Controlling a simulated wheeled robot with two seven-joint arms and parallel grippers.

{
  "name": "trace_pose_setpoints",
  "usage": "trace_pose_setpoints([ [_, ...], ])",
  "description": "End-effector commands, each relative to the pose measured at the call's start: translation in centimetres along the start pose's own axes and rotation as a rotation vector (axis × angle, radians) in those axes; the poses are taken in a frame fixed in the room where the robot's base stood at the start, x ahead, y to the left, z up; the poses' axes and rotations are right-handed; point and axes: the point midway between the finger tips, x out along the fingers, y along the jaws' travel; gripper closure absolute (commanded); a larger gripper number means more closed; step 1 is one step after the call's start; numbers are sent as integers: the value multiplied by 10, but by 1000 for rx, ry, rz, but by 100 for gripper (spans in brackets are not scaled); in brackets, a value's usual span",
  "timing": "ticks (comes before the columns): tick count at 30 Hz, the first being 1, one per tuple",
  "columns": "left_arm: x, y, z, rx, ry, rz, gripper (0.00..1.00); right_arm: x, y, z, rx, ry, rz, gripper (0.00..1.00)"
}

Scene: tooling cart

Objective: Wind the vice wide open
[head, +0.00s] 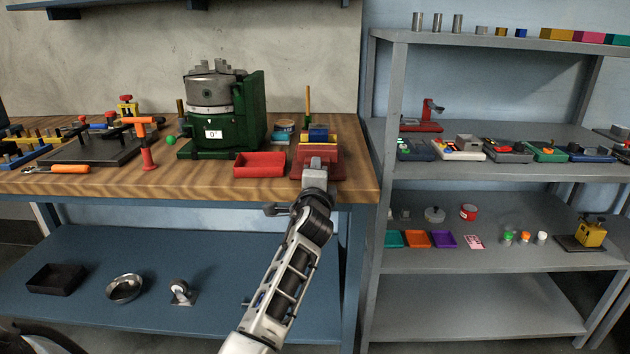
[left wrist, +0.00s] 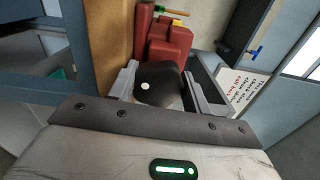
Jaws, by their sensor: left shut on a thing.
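In the left wrist view the red vice body (left wrist: 168,45) lies straight ahead. My left gripper (head: 314,186) is at the front of the vice and hides part of it. In the left wrist view its fingers (left wrist: 162,88) are shut on a dark rounded knob (left wrist: 158,82) with a white dot, at the vice's near end. The gap between the vice jaws cannot be made out. My right gripper is not in view.
An open red bin (head: 260,171) sits just left of the vice. A green machine (head: 222,125) stands behind it. An orange-handled tool (head: 147,142) and a screwdriver (head: 60,169) are further left. A grey shelf unit (head: 376,140) stands close on the right.

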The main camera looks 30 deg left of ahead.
Motion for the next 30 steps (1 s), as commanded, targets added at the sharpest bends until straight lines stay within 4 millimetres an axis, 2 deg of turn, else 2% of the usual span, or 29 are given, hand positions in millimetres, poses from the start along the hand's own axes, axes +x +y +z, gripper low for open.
trace_pose_setpoints([
  [21,1,-2,1,-678,1,-11,74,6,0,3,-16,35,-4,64],
  [30,1,-2,0,-884,2,-12,74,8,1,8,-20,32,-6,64],
])
